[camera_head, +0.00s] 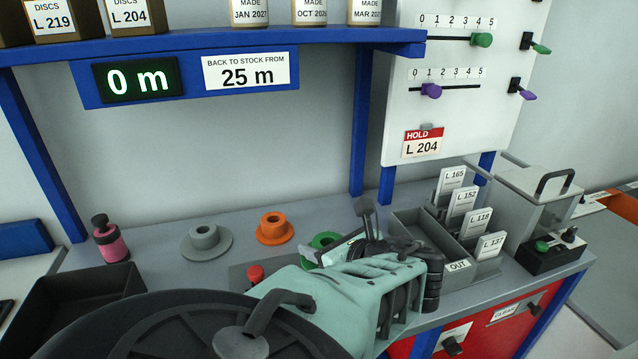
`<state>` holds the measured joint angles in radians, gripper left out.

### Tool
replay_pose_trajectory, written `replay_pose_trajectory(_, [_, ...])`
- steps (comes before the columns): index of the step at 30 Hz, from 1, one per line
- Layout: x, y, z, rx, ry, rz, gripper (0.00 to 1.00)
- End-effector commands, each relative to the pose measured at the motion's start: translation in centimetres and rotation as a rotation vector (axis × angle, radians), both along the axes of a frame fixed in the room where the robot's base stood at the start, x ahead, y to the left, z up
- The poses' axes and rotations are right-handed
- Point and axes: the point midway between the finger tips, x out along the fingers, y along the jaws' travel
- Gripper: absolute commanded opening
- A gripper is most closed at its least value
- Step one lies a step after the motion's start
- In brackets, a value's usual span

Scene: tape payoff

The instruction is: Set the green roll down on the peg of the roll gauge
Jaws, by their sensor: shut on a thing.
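The green roll (324,240) shows only in part at the middle of the bench, behind my gripper. My gripper (350,244) is shut on the green roll; my pale green wrist hides the fingertips and most of the roll. A dark grey base with a red button (255,273) lies left of my wrist and may belong to the roll gauge. I cannot see the gauge's peg, nor whether the roll touches anything below it. The display (138,79) on the blue shelf reads 0 m.
A grey flanged roll (203,240) and an orange one (273,229) stand left of the green one. A pink bottle (110,242) and a black tray (70,305) are farther left. A card rack marked OUT (458,266) and a grey box (535,205) stand right.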

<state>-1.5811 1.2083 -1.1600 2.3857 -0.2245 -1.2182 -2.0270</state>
Motion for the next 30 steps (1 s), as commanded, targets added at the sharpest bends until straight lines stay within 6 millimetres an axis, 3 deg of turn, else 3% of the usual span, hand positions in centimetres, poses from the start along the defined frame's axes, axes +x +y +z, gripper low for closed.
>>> replay_pose_trajectory(30, [0.0,0.0,-1.5,0.001,-0.001,0.000,0.28])
